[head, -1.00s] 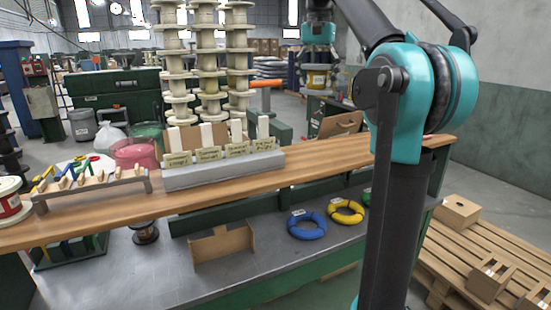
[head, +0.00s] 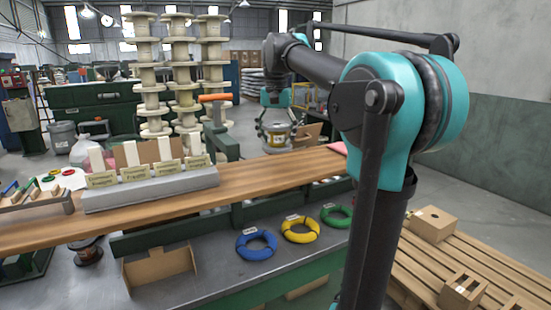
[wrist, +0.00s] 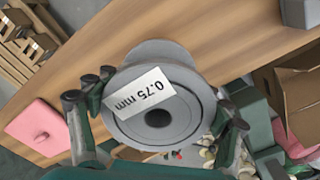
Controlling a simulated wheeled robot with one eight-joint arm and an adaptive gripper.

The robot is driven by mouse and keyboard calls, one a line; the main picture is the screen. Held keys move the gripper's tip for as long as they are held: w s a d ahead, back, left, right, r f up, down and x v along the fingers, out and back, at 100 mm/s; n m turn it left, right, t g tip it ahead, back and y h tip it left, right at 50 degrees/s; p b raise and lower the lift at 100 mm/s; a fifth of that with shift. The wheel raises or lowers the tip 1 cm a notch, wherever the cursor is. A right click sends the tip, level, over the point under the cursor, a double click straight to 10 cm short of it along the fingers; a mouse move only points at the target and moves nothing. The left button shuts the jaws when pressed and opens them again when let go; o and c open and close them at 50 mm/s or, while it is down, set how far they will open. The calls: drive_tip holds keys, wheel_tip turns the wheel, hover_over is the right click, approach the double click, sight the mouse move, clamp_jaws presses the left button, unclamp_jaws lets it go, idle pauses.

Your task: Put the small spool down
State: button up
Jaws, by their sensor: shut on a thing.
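In the wrist view the spool's grey round flange (wrist: 180,120) faces me, with a white label reading "0.75 mm". The fingers of my gripper (wrist: 165,110) close around it from both sides. The bench wood shows behind the spool there. I cannot tell whether its underside touches anything.
A grey block with several label cards (head: 150,190) stands on the bench, left of the spool. A pink pad (wrist: 42,127) lies on the wood. Blue (head: 256,245), yellow (head: 300,230) and green (head: 337,216) coils lie on the lower shelf. Tall spool stacks (head: 184,80) stand behind.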

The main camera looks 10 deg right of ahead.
sight(276, 168)
drive_tip(key=shift+f, duration=3.05)
drive_tip(key=shift+f, duration=0.1)
drive_tip(key=o, duration=1.5)
wheel_tip(276, 168, up, 12)
drive_tip(key=shift+r, duration=0.15)
